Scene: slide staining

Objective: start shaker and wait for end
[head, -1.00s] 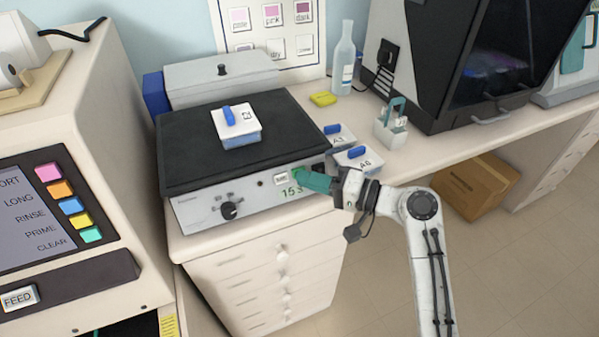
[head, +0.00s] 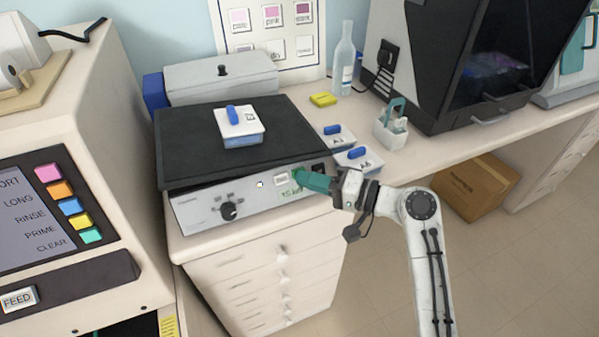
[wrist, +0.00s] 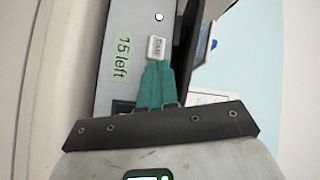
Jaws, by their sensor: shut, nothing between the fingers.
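The shaker has a black platform (head: 185,145) and a pale front panel (head: 200,212) with a dark dial (head: 229,210). A lidded staining dish (head: 240,125) with a blue handle sits on the platform. My gripper (head: 297,174) is shut and empty, its teal fingers at the right of the panel. In the wrist view, its fingertips (wrist: 160,64) are at the lower edge of a white labelled button (wrist: 156,47); I cannot tell if they press it. A small lamp (wrist: 159,17) is lit.
Two blue-handled dishes (head: 338,137) (head: 357,160) stand right of the shaker. A small caddy (head: 391,131), a bottle (head: 344,62) and a yellow block (head: 323,100) are on the counter. A machine with coloured buttons (head: 70,206) stands close on the left.

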